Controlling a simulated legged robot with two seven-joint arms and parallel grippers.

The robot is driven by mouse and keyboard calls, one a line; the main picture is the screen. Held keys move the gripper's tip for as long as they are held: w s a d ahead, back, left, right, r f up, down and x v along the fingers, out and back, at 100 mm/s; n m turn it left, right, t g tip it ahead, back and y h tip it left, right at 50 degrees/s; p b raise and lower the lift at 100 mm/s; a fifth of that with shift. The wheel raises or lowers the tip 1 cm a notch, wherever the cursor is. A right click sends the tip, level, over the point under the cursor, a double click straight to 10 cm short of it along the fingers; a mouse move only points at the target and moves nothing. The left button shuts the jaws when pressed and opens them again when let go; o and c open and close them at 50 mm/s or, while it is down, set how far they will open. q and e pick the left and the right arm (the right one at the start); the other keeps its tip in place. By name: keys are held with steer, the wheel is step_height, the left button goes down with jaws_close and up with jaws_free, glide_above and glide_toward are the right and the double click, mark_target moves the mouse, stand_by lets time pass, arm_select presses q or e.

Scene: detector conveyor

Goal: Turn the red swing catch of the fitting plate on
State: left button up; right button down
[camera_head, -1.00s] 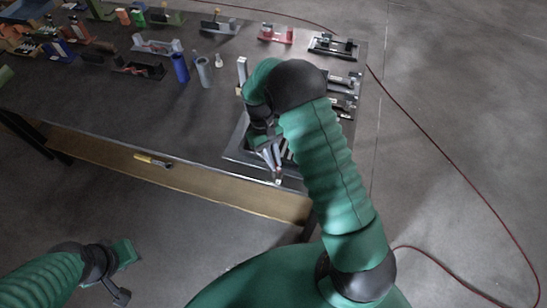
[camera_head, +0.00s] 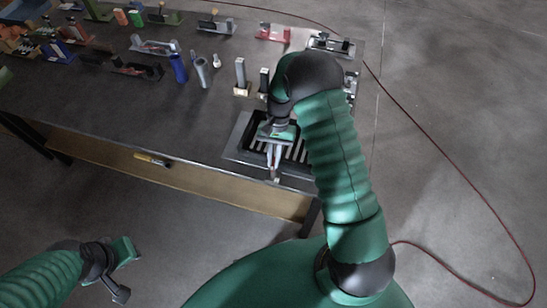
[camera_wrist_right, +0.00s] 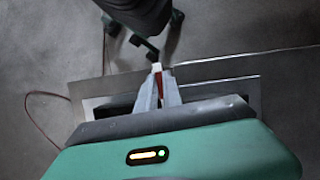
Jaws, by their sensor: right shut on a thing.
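My right gripper (camera_head: 274,176) points down over the front part of the fitting plate (camera_head: 234,150), a dark framed plate with pale bars near the table's front right edge. In the right wrist view the fingers (camera_wrist_right: 158,76) are closed together around a narrow red piece (camera_wrist_right: 160,84), which looks like the swing catch; a pale tip (camera_wrist_right: 156,67) shows beyond them. The fingers hide most of the catch, so its angle cannot be told. The plate's rim also shows in the right wrist view (camera_wrist_right: 252,90). My left gripper (camera_head: 118,272) hangs low, away from the table; its finger gap is unclear.
An upright grey block (camera_head: 240,74), a grey cylinder (camera_head: 202,72) and a blue cylinder (camera_head: 179,69) stand behind the plate. A red fixture (camera_head: 272,33) is at the back. A yellow-handled tool (camera_head: 152,160) lies below the table top.

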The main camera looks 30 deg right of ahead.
steer(key=shift+s+f+m, duration=0.1)
steer(key=shift+m, duration=0.3)
steer(key=c, duration=1.5)
jaws_free()
steer(key=b+v, duration=0.2)
steer(key=v, duration=1.5)
steer(key=shift+f, duration=0.1)
